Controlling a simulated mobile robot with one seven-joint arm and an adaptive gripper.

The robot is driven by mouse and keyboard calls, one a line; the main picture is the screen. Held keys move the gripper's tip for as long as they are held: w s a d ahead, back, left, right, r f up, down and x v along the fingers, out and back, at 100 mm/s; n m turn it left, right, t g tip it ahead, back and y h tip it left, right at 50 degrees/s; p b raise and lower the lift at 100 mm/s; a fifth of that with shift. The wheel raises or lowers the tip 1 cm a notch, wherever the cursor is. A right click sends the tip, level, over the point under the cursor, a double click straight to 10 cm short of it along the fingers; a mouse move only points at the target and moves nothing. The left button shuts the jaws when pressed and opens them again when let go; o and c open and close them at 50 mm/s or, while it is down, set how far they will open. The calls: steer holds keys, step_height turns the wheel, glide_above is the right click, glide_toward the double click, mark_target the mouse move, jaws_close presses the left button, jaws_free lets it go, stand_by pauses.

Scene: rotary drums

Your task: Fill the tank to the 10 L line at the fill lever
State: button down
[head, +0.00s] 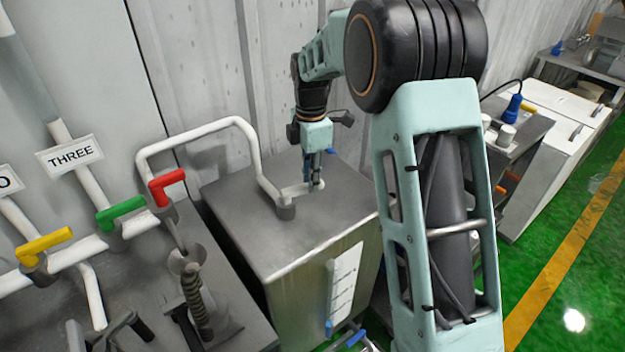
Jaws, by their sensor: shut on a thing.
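The tank (250,235) is a grey metal box standing against the wall in the head view. A white upright gauge strip (345,277) with several dark marks is on its front; a blue piece (329,328) shows at the strip's lower end. The figures and any liquid level are too small to read. My gripper (316,184) points down over the tank top and is shut on the lever's outer end. Its fingertips partly hide that end.
Yellow (45,246), green (120,214) and red (167,187) valve handles sit on white pipes at left, near a sign reading THREE (70,156). White cabinets (555,130) and open green floor lie at right.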

steer(key=w+n, duration=0.1)
steer(key=a+n+p, duration=0.1)
steer(key=n, duration=0.1)
steer(key=shift+w, duration=0.35)
steer(key=c, duration=1.8)
jaws_free()
steer(key=shift+c, duration=0.2)
steer(key=shift+r, duration=0.1)
step_height(320, 180, up, 12)
steer(key=shift+d, duration=0.1)
